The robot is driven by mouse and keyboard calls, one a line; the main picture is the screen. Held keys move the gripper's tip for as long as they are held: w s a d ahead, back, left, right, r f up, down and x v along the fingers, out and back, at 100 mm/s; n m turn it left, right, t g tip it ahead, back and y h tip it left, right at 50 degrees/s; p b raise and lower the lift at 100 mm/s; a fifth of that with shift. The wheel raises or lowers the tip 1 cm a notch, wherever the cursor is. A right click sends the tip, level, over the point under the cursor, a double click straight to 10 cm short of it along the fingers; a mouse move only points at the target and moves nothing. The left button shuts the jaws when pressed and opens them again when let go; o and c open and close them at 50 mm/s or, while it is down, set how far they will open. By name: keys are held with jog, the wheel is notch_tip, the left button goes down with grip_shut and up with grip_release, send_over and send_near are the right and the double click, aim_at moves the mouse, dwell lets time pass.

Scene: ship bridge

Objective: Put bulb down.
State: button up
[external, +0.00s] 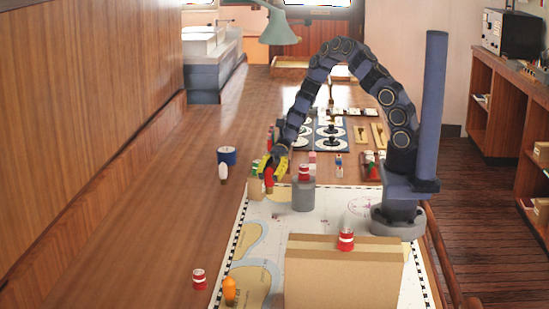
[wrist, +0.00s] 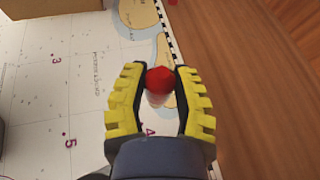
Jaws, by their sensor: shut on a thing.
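A red bulb (wrist: 160,79) with a rounded head is between my gripper's yellow fingers in the wrist view. My gripper (wrist: 159,97) is shut on it, above the chart. In the external view my gripper (external: 266,166) points down near the chart's far left corner, with the red bulb (external: 268,177) low between its fingers. I cannot tell whether the bulb touches the surface. A white bulb (external: 223,172) stands on the wood to the left. An orange bulb (external: 230,290) stands on the chart's near left part.
The chart (external: 262,214) lies on the wooden table. A grey cylinder (external: 303,197) bearing a red-and-white can (external: 304,173) stands just right of my gripper. A cardboard box (external: 335,280) stands in front, and a blue pot (external: 227,156) behind. The wood left of the chart is mostly clear.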

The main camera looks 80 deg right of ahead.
jog(key=s+r, duration=0.4)
jog(key=s, duration=0.5)
jog(key=w+d+r+m+t+h, duration=0.25)
jog(key=w+d+m, duration=0.2)
jog(key=w, duration=0.25)
jog(key=w+d+r+m+t+h, duration=0.25)
jog(key=w+d+t, duration=0.2)
jog(key=w, duration=0.35)
jog(key=w+d+r+m+t+h, duration=0.15)
jog(key=d+m+h, duration=0.25)
jog(key=d, duration=0.4)
jog(key=w+d+r+m+t+h, duration=0.1)
jog(key=w+d+m+h, duration=0.25)
jog(key=d, duration=0.45)
jog(key=m+g+h, duration=0.1)
jog(key=m+h, duration=0.5)
jog(key=h, duration=0.1)
send_over(227, 149)
jog(key=shift+n+y, duration=0.25)
jog(key=f, duration=1.1)
jog(key=shift+s+a+f, duration=0.3)
jog(key=shift+a+f, duration=0.05)
jog(key=shift+f, duration=0.05)
jog(key=shift+w+d+f, duration=0.2)
jog(key=shift+f, duration=0.2)
jog(key=shift+w+f, duration=0.1)
jog(key=shift+f, duration=1.45)
